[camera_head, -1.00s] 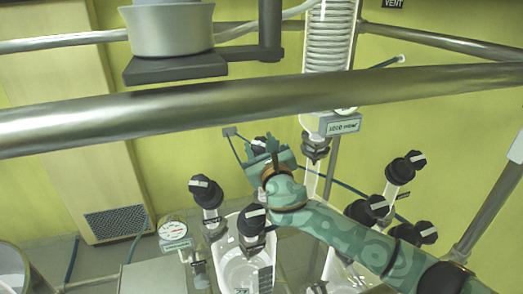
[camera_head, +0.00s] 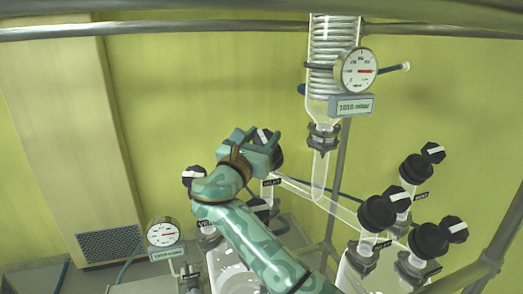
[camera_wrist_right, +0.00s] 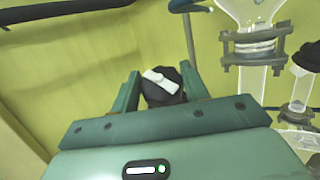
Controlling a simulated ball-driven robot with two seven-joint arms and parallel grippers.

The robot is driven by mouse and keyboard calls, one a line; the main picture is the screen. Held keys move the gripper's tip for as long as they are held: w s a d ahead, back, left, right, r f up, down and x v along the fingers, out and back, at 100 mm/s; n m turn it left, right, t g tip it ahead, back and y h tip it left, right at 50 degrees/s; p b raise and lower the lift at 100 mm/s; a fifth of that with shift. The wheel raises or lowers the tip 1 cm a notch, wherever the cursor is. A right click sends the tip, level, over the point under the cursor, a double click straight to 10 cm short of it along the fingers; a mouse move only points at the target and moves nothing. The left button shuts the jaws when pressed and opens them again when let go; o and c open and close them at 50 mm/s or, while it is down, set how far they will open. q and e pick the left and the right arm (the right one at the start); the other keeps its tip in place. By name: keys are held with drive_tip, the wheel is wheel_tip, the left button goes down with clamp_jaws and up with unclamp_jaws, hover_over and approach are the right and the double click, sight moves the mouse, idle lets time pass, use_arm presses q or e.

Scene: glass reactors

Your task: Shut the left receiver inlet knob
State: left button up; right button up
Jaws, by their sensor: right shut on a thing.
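The black inlet knob (camera_head: 271,150) with a white bar stands on top of a glass neck in the middle of the head view. A small label on that neck is too small to read surely. My right gripper (camera_head: 262,147), green, is shut on this knob. In the right wrist view the knob (camera_wrist_right: 162,88) sits between the two fingers (camera_wrist_right: 161,88), with its white bar slanting down to the right. The gripper and wrist hide part of the knob in the head view. My left gripper is not in view.
Other black knobs stand close by, one (camera_head: 194,175) left of my wrist and several on the right (camera_head: 378,211). A round gauge (camera_head: 163,232) is at lower left. A glass coil condenser (camera_head: 333,60) with a gauge (camera_head: 356,70) hangs above right. A metal rail (camera_head: 190,27) crosses the top.

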drive_tip(key=shift+r+m+h+b, duration=0.25)
drive_tip(key=shift+m+h+b, duration=0.05)
drive_tip(key=shift+m, duration=0.2)
drive_tip(key=shift+g, duration=0.3)
drive_tip(key=o, duration=1)
drive_tip(key=shift+w+f, duration=0.15)
